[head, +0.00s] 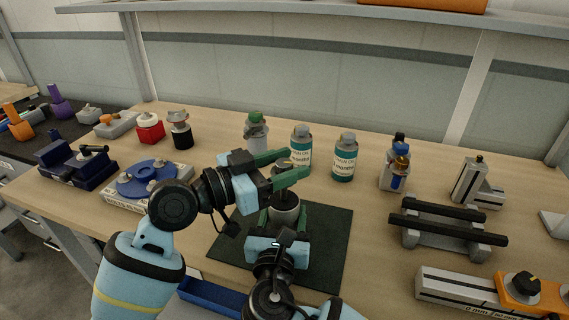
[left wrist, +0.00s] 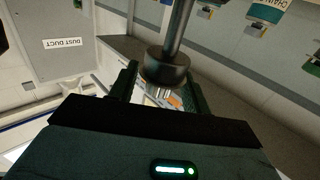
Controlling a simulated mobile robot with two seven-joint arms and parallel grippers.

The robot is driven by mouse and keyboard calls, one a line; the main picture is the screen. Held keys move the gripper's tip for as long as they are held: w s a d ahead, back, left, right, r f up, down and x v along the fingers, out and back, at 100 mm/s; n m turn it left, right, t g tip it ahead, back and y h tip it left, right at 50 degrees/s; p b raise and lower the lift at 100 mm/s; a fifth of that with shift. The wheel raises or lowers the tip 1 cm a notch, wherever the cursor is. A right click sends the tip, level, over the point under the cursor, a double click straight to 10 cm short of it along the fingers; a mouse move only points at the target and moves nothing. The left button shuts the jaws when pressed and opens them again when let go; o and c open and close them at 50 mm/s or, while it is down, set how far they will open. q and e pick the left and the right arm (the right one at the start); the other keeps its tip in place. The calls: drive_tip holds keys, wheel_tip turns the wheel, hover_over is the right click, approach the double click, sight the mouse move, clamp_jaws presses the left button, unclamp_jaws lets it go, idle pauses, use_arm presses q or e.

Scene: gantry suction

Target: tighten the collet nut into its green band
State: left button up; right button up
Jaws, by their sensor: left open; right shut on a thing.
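A grey cylindrical holder (head: 284,211) stands upright over the dark mat, with a dark upper part and shaft rising from it. My right gripper (head: 284,218) is shut around this holder. My left gripper (head: 284,168) is open, its green fingers on either side of the holder's upper end. The left wrist view shows a dark round collar (left wrist: 166,66) on a dark shaft, between or just beyond the open fingers. I cannot tell whether this collar is the collet nut, or whether a finger touches it. I cannot make out the nut's green band.
The dark green mat (head: 328,240) lies under the work. Two teal bottles (head: 301,148) (head: 344,160) and a green-capped bottle (head: 256,131) stand behind. A blue round fixture (head: 146,178) is at left, a black-railed stand (head: 436,232) at right. Free table lies right of the mat.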

use_arm(q)
drive_tip(key=v, duration=1.2)
use_arm(e)
drive_tip(key=o, duration=1.7)
drive_tip(key=shift+c, duration=0.2)
drive_tip(key=s, duration=0.4)
drive_tip(key=s+a, duration=0.1)
drive_tip(key=s, duration=0.7)
drive_tip(key=shift+a, duration=0.3)
use_arm(q)
drive_tip(key=shift+s, duration=0.1)
